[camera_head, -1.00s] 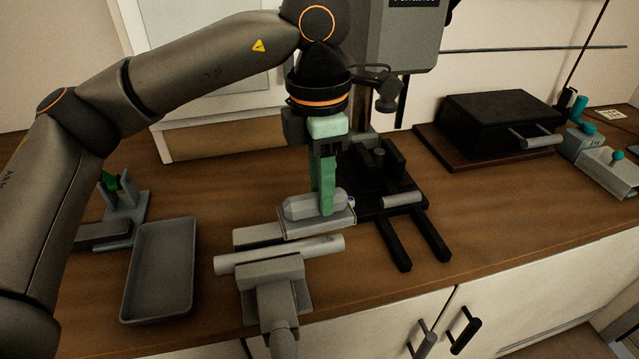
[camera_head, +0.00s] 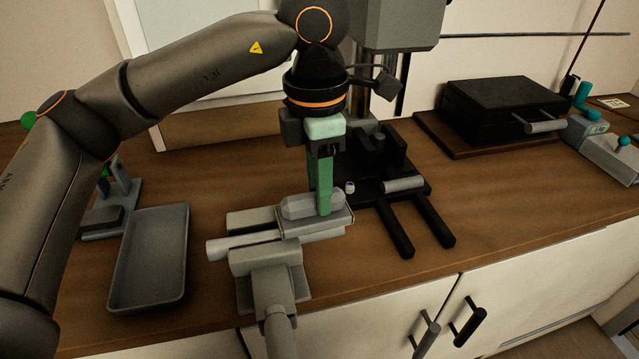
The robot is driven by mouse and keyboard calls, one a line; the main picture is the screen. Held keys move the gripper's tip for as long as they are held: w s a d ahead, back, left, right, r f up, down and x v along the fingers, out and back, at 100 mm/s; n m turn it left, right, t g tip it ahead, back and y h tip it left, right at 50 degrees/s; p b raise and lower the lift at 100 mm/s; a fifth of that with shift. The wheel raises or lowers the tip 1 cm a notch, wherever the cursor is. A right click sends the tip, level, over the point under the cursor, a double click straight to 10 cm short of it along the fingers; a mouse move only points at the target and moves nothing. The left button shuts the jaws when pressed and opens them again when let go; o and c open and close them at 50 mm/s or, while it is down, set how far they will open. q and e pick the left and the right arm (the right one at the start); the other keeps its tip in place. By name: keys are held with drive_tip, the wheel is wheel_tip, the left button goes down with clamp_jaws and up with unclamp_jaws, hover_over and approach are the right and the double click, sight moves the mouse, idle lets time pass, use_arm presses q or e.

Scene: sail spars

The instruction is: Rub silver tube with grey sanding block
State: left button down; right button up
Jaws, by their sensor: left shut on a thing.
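The silver tube (camera_head: 228,248) lies roughly level, left to right, in a grey vise (camera_head: 266,262) at the counter's front edge. Its left end sticks out past the vise. My left gripper (camera_head: 322,208) points down with green fingers and is shut on the raised grip of the grey sanding block (camera_head: 338,225). I cannot tell whether the block's underside touches the tube. My right gripper is out of view.
A grey tray (camera_head: 150,262) lies to the left on the wooden counter. A black drill press base (camera_head: 400,215) with two front bars stands close to the right of the block. A black case (camera_head: 500,110) sits further right. Bare counter lies between.

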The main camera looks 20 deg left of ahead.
use_arm(q)
drive_tip(key=shift+f+b, duration=0.45)
drive_tip(key=shift+f, duration=0.1)
idle(1.3)
drive_tip(key=shift+d, duration=0.1)
drive_tip(key=w+d, duration=0.1)
drive_tip(key=w+d+p, duration=0.1)
drive_tip(key=d, duration=0.1)
drive_tip(key=shift+w+d, duration=0.25)
drive_tip(key=shift+f, duration=0.15)
idle(2.9)
drive_tip(key=shift+b, duration=0.3)
